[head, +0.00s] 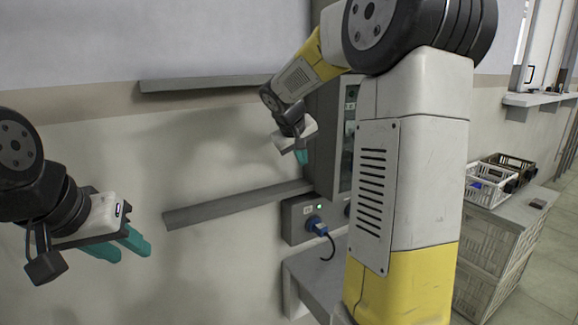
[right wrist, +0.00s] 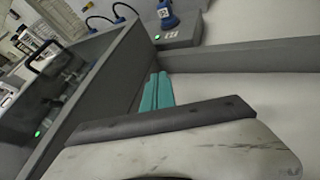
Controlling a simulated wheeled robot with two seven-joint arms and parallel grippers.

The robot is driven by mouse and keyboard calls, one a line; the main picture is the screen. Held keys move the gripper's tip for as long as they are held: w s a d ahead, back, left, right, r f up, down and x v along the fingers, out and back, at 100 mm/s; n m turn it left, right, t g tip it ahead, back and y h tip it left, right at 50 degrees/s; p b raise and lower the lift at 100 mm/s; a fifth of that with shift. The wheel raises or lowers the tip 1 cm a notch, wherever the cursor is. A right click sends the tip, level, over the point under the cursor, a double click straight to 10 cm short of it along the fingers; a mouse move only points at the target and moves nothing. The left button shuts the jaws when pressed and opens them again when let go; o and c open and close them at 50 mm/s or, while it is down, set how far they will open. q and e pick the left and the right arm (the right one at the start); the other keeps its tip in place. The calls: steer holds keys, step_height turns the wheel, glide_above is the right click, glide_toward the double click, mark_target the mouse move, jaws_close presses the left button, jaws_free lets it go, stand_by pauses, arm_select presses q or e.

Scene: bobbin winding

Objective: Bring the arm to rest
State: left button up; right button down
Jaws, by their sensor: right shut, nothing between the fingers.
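My right arm reaches across the head view and ends in my right gripper (head: 301,156), held up in front of the wall beside a grey cabinet. Its teal fingers are together with nothing between them. In the right wrist view the teal fingers (right wrist: 157,92) also lie side by side and empty. My left gripper (head: 128,246) is at the left of the head view, away from everything.
The grey cabinet (head: 325,130) stands close to my right gripper. Below are a socket box (head: 298,222) with a blue plug (head: 316,224) and a grey ledge (head: 235,205) on the wall. White crates (head: 487,190) stand at the right.

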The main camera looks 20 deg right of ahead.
steer(key=s+a+y, duration=0.3)
steer(key=s+a, duration=0.2)
steer(key=s, duration=0.9)
steer(key=s+a+f+m+y, duration=0.1)
steer(key=s+a+y, duration=0.2)
steer(key=s, duration=1.2)
steer(key=shift+s+a+f, duration=0.15)
steer(key=shift+a+f, duration=0.1)
steer(key=shift+a, duration=0.9)
steer(key=shift+d, duration=0.1)
